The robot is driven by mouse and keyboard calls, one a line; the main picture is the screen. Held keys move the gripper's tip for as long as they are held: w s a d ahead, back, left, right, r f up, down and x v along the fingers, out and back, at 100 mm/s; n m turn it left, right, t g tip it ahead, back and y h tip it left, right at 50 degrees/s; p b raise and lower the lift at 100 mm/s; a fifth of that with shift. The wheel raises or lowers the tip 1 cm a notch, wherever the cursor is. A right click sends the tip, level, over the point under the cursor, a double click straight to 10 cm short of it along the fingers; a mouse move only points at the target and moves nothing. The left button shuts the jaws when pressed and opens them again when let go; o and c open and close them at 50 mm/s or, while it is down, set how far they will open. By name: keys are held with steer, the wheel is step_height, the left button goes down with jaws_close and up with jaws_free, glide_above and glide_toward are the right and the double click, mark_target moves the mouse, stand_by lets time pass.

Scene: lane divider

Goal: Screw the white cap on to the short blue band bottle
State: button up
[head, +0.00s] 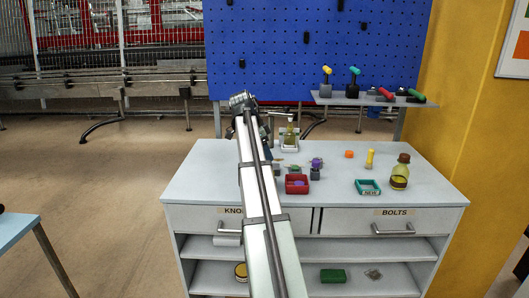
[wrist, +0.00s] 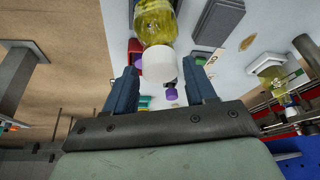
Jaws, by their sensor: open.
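In the wrist view, a white cap (wrist: 159,65) sits on the end of a bottle (wrist: 154,22) with clear yellowish contents. The cap lies between the fingertips of my gripper (wrist: 161,66), with gaps on both sides; I cannot tell its depth relative to them. No blue band shows on the visible part of this bottle. Another yellowish bottle (wrist: 275,78) stands at the right in a holder, with blue near its end. In the head view a small yellowish bottle (head: 290,136) stands on a holder at the back of the table.

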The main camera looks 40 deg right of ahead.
stand_by(0.3)
steer(key=shift+n+t, duration=0.4)
steer(key=shift+n, duration=0.7)
steer(key=shift+n+t, duration=0.3)
steer(key=shift+n, duration=0.5)
steer(key=shift+s, duration=0.1)
steer(key=shift+s+n, duration=0.1)
steer(key=shift+n, duration=0.5)
steer(key=shift+n+t, duration=0.3)
steer(key=shift+t, duration=0.1)
steer(key=shift+n+t, duration=0.3)
steer(key=shift+n, duration=0.5)
